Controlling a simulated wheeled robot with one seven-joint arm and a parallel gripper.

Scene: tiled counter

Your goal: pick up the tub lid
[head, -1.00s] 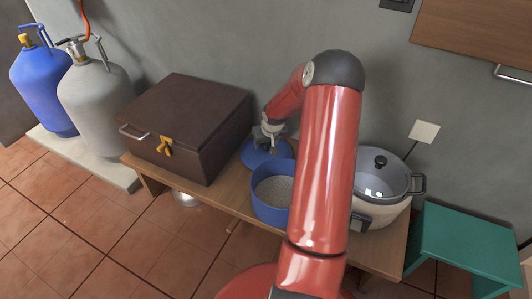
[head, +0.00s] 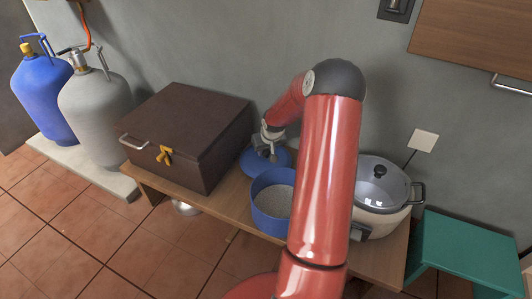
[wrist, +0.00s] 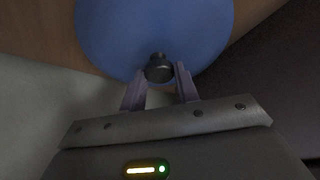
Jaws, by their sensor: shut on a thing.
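The tub lid is a round blue disc with a small dark knob. It lies behind the blue tub in the head view (head: 250,163) and fills the top of the wrist view (wrist: 130,30). My gripper (wrist: 159,72) is shut on the lid's knob, one finger on each side. In the head view my gripper (head: 272,152) is over the lid, and my arm hides part of the lid's right side. The open blue tub (head: 270,214) stands in front of the lid and holds grey grainy stuff. I cannot tell whether the lid touches the bench.
A dark brown chest (head: 190,115) with a yellow latch stands close on the left. A rice cooker (head: 385,205) with a glass lid stands on the right, partly behind my arm. The grey wall is close behind. A green stool (head: 465,250) is at the right of the wooden bench (head: 228,200).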

